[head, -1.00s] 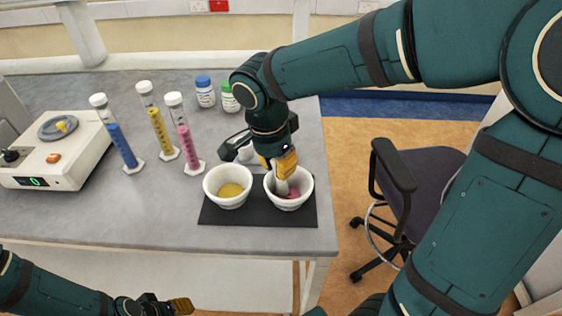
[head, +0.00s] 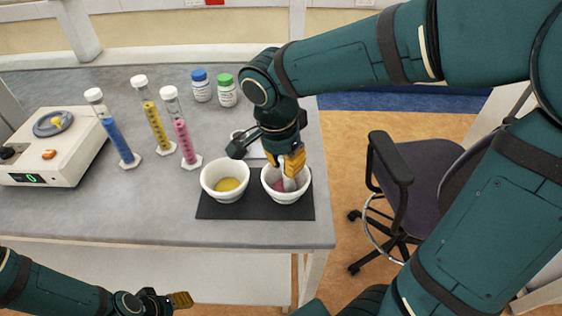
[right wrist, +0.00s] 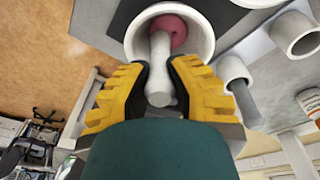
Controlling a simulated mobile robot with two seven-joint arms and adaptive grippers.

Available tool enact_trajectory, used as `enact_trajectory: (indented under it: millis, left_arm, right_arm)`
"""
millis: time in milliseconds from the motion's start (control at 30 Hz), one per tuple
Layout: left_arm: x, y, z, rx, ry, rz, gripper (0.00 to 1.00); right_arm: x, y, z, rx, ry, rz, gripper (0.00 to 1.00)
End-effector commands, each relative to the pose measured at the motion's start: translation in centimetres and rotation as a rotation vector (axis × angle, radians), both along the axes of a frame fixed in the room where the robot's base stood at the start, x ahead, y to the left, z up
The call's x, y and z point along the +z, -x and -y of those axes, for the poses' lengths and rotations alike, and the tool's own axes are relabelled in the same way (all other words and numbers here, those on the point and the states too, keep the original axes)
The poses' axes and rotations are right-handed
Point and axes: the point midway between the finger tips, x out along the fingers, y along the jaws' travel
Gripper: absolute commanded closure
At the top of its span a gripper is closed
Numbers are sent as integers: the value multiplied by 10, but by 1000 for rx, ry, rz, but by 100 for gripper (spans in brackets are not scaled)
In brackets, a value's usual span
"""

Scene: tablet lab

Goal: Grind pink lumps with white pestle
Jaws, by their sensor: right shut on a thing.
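The white pestle (right wrist: 160,52) is held in my right gripper (right wrist: 160,82), which is shut on it. Its lower end is inside the right white mortar (head: 287,198), against the pink material (head: 279,187). In the right wrist view the pink material (right wrist: 178,32) lies beside the pestle's tip; how finely it is broken up I cannot tell. In the head view the pestle stands toward the mortar's right side. My left gripper (head: 180,300) is low at the bottom left, away from the mortars; I cannot tell whether it is open.
A second mortar (head: 221,195) with yellow material stands just left on the same black mat (head: 255,212). Blue, yellow and pink cylinders (head: 181,140), two bottles (head: 202,88) and a scale (head: 50,150) stand farther left and back. A chair (head: 405,190) is right of the table.

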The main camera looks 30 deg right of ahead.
Motion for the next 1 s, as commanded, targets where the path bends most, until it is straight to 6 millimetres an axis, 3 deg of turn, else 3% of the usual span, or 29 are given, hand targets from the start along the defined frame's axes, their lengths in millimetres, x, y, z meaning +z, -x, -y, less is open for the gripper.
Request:
enact_trajectory:
  millis: [367, 1000]
  left_arm:
    - [0, 0, 0, 0, 0, 0, 53]
    - [0, 0, 0, 0, 0, 0, 53]
  right_arm:
    - [-2, -12, 5, 0, 0, 1, 100]
    - [-1, -21, -13, 1, 0, 2, 100]
